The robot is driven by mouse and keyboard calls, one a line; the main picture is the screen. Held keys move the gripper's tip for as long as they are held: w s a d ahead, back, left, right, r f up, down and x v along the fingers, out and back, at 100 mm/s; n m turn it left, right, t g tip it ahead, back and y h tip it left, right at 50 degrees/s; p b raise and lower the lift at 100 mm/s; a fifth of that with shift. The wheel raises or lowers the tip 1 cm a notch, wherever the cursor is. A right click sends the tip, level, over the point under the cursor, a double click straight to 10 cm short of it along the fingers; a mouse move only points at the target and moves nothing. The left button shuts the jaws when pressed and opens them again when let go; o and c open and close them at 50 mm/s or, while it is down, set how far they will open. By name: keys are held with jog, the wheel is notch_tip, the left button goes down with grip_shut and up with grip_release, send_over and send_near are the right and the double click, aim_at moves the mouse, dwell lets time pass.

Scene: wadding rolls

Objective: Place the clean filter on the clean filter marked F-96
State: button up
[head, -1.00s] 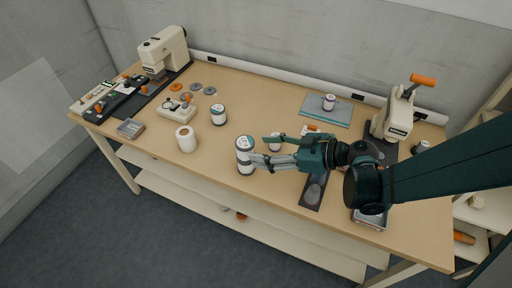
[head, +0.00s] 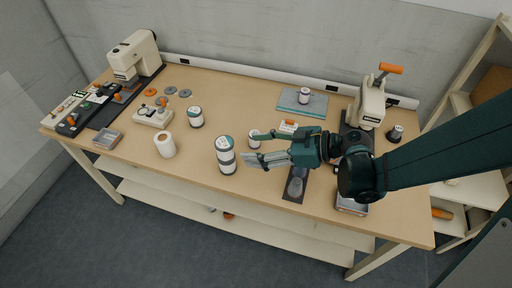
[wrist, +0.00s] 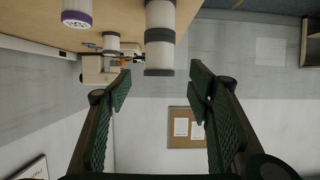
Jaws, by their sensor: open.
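Two white filters with grey bands stand one on top of the other near the front middle of the table: the upper filter (head: 224,143) sits upright on the lower filter (head: 228,166). The labels are too small to read. My gripper (head: 246,160) is open and empty, just right of this stack. In the wrist view, which is upside down, the upper filter (wrist: 160,56) and lower filter (wrist: 160,14) show beyond the spread fingers (wrist: 160,82), apart from them.
A small white filter (head: 254,139) stands close behind my gripper; another (head: 196,117) stands further left. A white roll (head: 165,145) is at the left front. One filter (head: 304,95) stands on a blue-grey pad (head: 286,99). A beige machine (head: 371,104) stands at the right.

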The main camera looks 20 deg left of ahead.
dwell(0.6)
jog(key=s+d+r+m+t+h, duration=0.2)
jog(key=d+m, duration=0.4)
jog(key=d, duration=0.7)
jog(key=s+d+r+m+t+h, duration=0.2)
jog(key=d+r+m+h, duration=0.2)
jog(key=d, duration=0.9)
jog(key=s+d+r+m+t+h, duration=0.2)
jog(key=d+m+h, duration=0.5)
jog(key=d, duration=0.6)
notch_tip(320, 180, up, 2)
jog(key=shift+m+t+h, duration=0.3)
jog(key=shift+m+t, duration=0.2)
jog(key=shift+t, duration=0.1)
